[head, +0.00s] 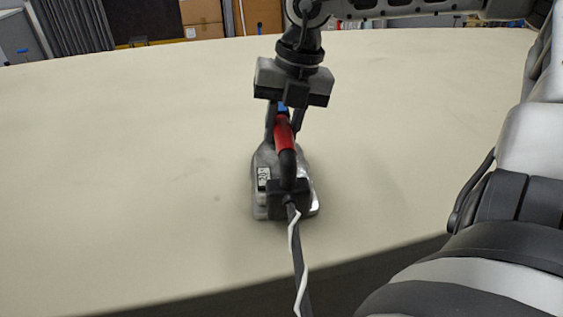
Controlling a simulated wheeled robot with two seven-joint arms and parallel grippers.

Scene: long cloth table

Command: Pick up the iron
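The iron (264,194) is on the cream table near its front edge, with a grey metal base and a red and black handle. A dark cord with a white stripe runs from its rear toward the bottom of the picture. My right gripper (284,128) points down over the iron, its fingers on either side of the red handle. The handle hides part of the fingers, so I cannot tell if they press on it. The iron looks flat on the table. My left gripper is not in view.
The long cloth table (130,150) is bare and clear around the iron. Its front edge curves across the lower part of the picture. Cardboard boxes (202,14) and a dark curtain (75,25) stand behind the table.

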